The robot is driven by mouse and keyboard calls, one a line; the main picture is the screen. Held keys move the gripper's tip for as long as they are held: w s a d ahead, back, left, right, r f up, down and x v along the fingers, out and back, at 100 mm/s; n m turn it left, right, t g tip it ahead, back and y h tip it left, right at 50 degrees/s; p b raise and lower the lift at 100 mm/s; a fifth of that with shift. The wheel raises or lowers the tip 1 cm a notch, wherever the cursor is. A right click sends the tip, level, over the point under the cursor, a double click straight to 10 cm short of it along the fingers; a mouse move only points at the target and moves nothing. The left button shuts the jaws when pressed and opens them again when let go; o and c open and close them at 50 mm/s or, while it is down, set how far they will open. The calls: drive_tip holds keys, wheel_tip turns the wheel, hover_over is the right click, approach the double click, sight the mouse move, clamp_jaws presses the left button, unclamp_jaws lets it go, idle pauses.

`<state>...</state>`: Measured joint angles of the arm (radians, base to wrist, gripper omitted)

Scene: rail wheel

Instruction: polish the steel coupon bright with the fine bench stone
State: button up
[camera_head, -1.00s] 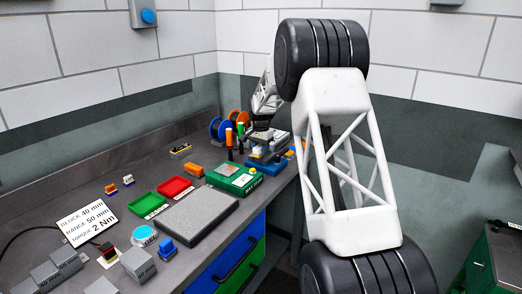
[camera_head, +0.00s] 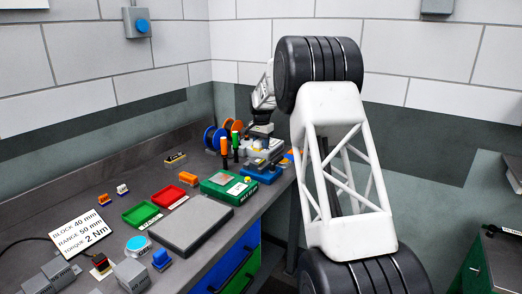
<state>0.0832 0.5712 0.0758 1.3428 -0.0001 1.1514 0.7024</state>
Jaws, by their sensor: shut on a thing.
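My gripper (camera_head: 261,134) is at the back end of the bench, above a blue fixture (camera_head: 263,176) with grey parts on top. It is small and partly hidden in the clutter there. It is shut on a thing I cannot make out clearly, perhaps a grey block. A green holder (camera_head: 240,189) with white lettering stands just in front of the blue fixture. A dull brownish-grey plate (camera_head: 222,179), possibly the steel coupon, lies on its top. I cannot pick out the fine bench stone for certain.
A large grey slab (camera_head: 190,224), green tray (camera_head: 141,215), red tray (camera_head: 168,197) and orange block (camera_head: 188,178) lie nearer. Grey blocks (camera_head: 131,275) crowd the front left.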

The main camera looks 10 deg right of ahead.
sight(261, 139)
drive_tip(key=shift+r, duration=1.65)
drive_tip(key=shift+s, duration=0.1)
